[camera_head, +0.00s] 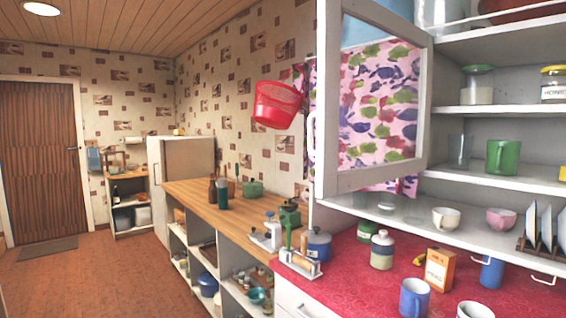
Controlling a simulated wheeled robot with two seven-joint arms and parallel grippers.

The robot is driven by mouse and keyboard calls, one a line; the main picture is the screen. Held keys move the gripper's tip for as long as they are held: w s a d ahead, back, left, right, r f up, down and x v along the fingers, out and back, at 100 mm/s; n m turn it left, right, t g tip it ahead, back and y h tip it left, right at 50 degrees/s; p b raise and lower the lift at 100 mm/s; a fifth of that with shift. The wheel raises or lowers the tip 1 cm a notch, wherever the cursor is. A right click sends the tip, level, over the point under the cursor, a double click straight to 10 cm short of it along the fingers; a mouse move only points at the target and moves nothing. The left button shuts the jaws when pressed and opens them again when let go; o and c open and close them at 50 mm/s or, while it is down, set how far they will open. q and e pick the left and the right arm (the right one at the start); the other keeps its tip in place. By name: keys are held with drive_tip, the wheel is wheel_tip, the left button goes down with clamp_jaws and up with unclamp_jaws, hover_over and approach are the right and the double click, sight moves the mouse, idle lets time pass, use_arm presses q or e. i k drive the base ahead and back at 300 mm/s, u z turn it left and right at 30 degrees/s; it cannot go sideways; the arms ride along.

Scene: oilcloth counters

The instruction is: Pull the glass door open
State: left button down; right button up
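The glass door (375,178) is a white-framed cabinet door at upper centre-right, with a clear pane. A patterned floral cloth (380,110) shows through the pane. A white handle (311,138) sits on the door's left edge. The door stands at an angle to the shelves, and the shelves to its right are uncovered. The top of the door is cut off by the frame. Neither of my grippers is in view, and nothing is seen touching the door or its handle.
Shelves (490,111) hold jars, a green mug (501,157) and bowls. Below, the red counter (345,287) carries a lidded jar (382,251), an orange box (440,268) and blue mugs. A wooden counter (190,190) runs left. The floor (95,280) at left is mostly clear.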

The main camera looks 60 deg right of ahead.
sight(330, 182)
drive_tip(key=z, duration=0.75)
drive_tip(key=i, duration=0.9)
drive_tip(key=z, duration=1.15)
drive_tip(key=i, duration=0.25)
drive_tip(key=z, duration=0.2)
